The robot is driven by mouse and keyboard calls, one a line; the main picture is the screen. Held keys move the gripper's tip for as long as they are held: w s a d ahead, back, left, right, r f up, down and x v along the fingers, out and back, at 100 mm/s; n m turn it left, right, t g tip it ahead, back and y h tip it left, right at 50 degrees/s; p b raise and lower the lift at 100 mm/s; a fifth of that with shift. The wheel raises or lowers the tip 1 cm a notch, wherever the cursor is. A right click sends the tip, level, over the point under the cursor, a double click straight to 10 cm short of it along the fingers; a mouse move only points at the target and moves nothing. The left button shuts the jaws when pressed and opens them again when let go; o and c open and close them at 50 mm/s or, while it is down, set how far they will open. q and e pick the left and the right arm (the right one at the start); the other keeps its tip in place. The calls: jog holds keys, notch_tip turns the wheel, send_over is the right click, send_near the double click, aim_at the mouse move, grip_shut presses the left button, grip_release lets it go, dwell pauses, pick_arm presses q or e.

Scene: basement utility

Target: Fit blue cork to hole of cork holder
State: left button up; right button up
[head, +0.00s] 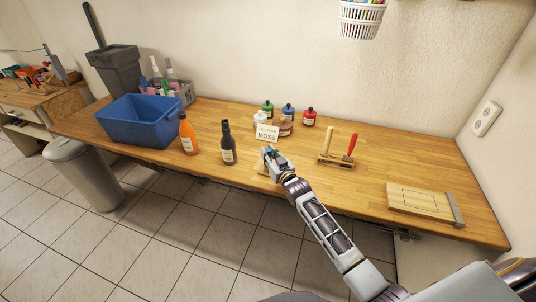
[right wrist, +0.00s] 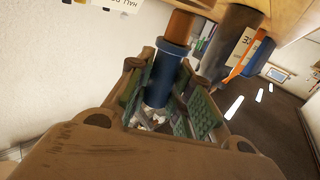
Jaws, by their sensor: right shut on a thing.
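My right gripper (head: 268,153) is over the front part of the wooden bench, just right of a dark bottle. In the right wrist view its green-padded fingers are shut on the blue cork (right wrist: 161,78), a blue cylinder with a wider collar. A brown cylindrical end (right wrist: 182,27) shows past the collar. In the head view the cork is mostly hidden by the gripper, with only a bit of blue showing. I cannot pick out the cork holder or its hole with certainty; a small pale shape partly shows beside and below the gripper. My left gripper is not in view.
The dark bottle (head: 228,143) and an orange bottle (head: 188,135) stand left of the gripper, near a blue bin (head: 140,122). Behind are a small sign (head: 267,132) and several jars. A wooden stand (head: 335,161) and a flat board (head: 418,201) are to the right.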

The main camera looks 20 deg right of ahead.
jog(key=shift+f+b, duration=0.7)
jog(key=shift+f, duration=0.45)
dwell(0.5)
jog(key=o, duration=1)
jog(key=shift+s+f, duration=0.1)
jog(key=shift+f, duration=0.05)
jog(key=shift+s+f, duration=0.2)
jog(key=shift+s, duration=0.1)
jog(key=shift+s+d, duration=0.15)
jog(key=shift+s, duration=0.65)
jog(key=shift+s+d, duration=0.1)
jog(key=shift+s, duration=0.65)
jog(key=shift+s+d+r, duration=0.15)
jog(key=shift+s, duration=0.55)
jog(key=shift+s+d+r, duration=0.1)
jog(key=shift+s+d, duration=0.05)
jog(key=shift+s, duration=0.5)
jog(key=shift+s+d+r, duration=0.15)
jog(key=shift+s+d, duration=0.05)
jog(key=shift+s, duration=1.1)
jog(key=shift+s+d+r, duration=0.1)
jog(key=shift+s+d, duration=0.05)
jog(key=shift+s, duration=1.15)
